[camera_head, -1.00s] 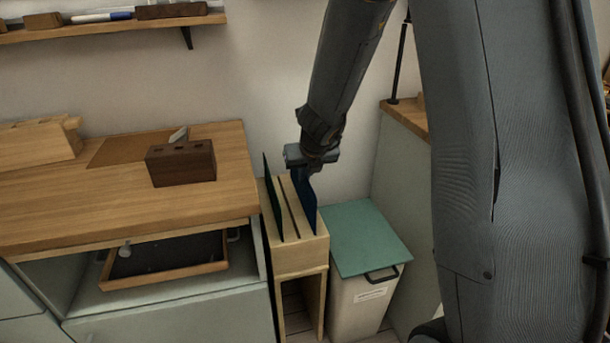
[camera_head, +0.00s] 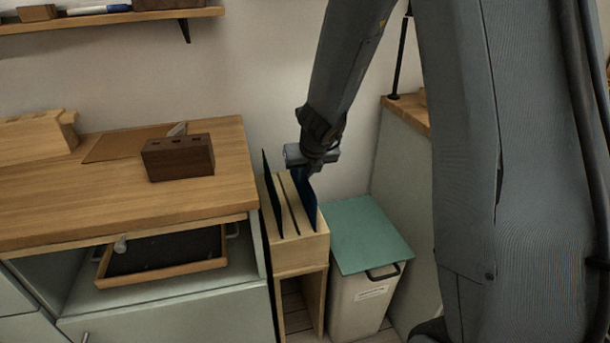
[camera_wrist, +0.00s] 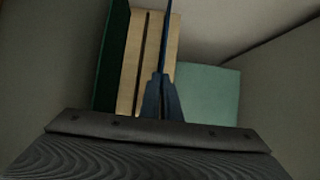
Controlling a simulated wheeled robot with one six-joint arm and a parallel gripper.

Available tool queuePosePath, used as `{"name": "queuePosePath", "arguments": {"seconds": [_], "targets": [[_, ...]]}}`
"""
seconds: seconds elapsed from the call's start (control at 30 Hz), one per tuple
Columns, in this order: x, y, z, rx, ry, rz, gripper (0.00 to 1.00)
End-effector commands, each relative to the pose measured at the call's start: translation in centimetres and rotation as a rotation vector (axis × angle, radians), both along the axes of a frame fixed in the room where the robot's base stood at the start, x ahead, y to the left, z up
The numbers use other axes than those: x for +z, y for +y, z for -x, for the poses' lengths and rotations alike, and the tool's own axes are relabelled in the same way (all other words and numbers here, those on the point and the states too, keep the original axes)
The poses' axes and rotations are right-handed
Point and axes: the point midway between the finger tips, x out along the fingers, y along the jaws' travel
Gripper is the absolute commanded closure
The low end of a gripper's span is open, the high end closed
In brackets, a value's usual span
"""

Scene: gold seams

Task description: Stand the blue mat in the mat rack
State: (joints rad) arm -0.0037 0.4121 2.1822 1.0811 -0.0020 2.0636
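The blue mat (camera_head: 308,203) stands upright at the right side of the wooden mat rack (camera_head: 301,253), its lower part hidden by the rack's front. My gripper (camera_head: 309,172) is at the mat's top edge, above the rack. In the wrist view my gripper's fingers (camera_wrist: 161,100) are close together on the blue mat (camera_wrist: 168,30), which shows as a thin edge-on strip. The rack's slotted top (camera_wrist: 142,60) shows below. A dark green mat (camera_head: 272,195) stands at the rack's left side; it also shows in the wrist view (camera_wrist: 111,55).
A white bin with a green lid (camera_head: 365,236) stands close to the rack's right. A workbench (camera_head: 90,205) with a dark wooden block (camera_head: 179,158) is to the left. Below its top, a wood-framed tray (camera_head: 165,266) sits in an open bay. The wall is close behind.

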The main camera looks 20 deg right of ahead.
Motion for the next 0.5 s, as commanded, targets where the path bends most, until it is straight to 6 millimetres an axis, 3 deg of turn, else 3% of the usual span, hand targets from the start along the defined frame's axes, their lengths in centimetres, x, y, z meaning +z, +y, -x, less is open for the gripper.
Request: {"name": "queuePosePath", "arguments": {"seconds": [0.23, 0.37, 0.5], "targets": [[0.06, 0.0, -0.04, 0.0, -0.001, 0.0, 1.0], [0.05, 0.0, -0.03, 0.0, -0.001, 0.0, 0.77], [0.04, 0.0, -0.02, 0.0, -0.001, 0.0, 0.75]]}}
